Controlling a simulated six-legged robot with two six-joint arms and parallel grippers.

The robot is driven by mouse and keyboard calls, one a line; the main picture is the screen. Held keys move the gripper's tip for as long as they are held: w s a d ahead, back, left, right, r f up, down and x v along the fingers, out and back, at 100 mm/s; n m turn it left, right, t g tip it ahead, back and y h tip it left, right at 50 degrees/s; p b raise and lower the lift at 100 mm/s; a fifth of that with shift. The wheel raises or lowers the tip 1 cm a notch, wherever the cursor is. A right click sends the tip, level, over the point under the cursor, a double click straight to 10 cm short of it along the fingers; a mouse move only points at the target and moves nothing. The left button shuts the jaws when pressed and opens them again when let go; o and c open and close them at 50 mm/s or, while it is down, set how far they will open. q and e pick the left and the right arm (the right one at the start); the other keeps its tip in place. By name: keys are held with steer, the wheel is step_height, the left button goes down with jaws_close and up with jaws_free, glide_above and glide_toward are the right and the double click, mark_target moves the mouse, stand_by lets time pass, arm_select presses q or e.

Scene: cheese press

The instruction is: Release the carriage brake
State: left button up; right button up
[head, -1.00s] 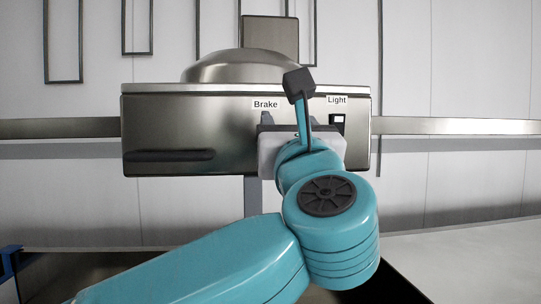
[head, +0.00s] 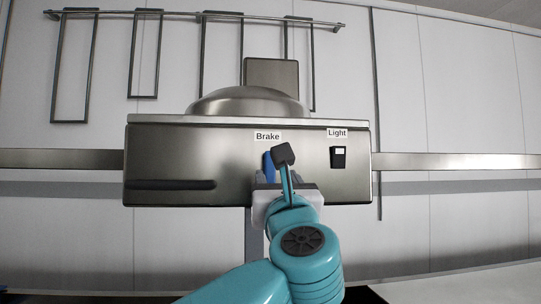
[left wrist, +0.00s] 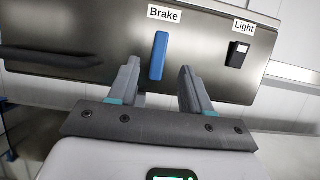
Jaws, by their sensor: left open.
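The carriage (head: 160,160) is a wide brushed-metal box on a horizontal rail. Its front bears a blue brake lever (left wrist: 159,56), upright under the label "Brake"; the lever also shows in the head view (head: 268,166), partly hidden by my left arm. My left gripper (left wrist: 157,74) is open, its two grey fingers apart on either side of the lever's lower part in the left wrist view. I cannot tell how much depth separates the fingertips from the lever. My right gripper is not in view.
A black-and-white light switch (head: 338,157) sits right of the lever under the label "Light". A dark horizontal handle (head: 172,184) is at the carriage's lower left. The metal rail (head: 455,161) runs out on both sides, and metal frames (head: 76,66) hang on the wall behind.

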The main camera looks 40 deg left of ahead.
mark_target(271, 163)
arm_select(q)
steer(key=p+x, duration=0.3)
steer(key=x, duration=0.5)
steer(key=shift+w+a+r+p, duration=0.1)
steer(key=shift+r+p, duration=0.1)
steer(key=shift+p, duration=0.1)
steer(key=shift+w+a, duration=0.2)
steer(key=shift+a, duration=0.1)
steer(key=shift+w, duration=0.1)
steer(key=shift+c, duration=0.3)
jaws_close()
